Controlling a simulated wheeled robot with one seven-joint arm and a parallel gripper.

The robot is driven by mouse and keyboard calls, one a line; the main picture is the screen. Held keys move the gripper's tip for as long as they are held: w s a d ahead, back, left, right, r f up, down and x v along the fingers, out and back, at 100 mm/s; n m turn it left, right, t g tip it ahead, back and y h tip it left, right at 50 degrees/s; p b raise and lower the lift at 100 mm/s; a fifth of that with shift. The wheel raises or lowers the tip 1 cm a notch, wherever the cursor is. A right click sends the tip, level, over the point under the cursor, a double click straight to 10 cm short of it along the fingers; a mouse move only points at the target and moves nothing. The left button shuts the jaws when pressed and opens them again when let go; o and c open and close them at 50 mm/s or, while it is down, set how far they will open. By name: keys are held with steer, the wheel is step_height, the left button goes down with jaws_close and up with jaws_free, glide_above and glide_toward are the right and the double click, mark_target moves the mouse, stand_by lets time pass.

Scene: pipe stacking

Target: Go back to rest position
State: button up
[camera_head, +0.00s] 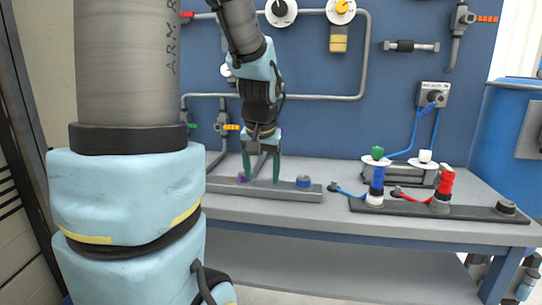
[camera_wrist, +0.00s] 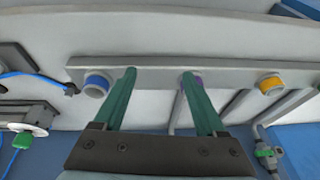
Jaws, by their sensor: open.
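My gripper (camera_head: 262,178) is over the long grey bar (camera_head: 222,187) on the bench, with two green fingers pointing down. In the wrist view my gripper (camera_wrist: 158,75) is open, with only bare bar showing between the fingertips. A blue ring piece (camera_head: 303,181) stands on the bar to the right; it also shows in the wrist view (camera_wrist: 97,88). A purple piece (camera_wrist: 197,82) is partly hidden behind the right finger in the wrist view. An orange ring piece (camera_wrist: 270,85) sits on the bar farther right there.
A second dark bar (camera_head: 475,211) at the right of the bench (camera_head: 260,210) carries a blue stack (camera_head: 377,183), a red stack (camera_head: 445,184) and a low grey peg (camera_head: 506,207). Pipes and gauges line the blue wall (camera_head: 305,70) behind. A blue barrel (camera_head: 508,130) stands far right.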

steer(key=s+a+f+n+g+p, duration=0.1)
steer(key=s+a+f, duration=0.15)
steer(key=s, duration=0.35)
steer(key=s+a+f+n+g, duration=0.1)
steer(key=s+a+f, duration=0.1)
steer(key=s+f, duration=0.25)
step_height(320, 180, up, 12)
steer(key=p, duration=1.1)
steer(key=shift+m, duration=0.3)
steer(key=shift+s+f, duration=0.1)
steer(key=shift+f, duration=0.05)
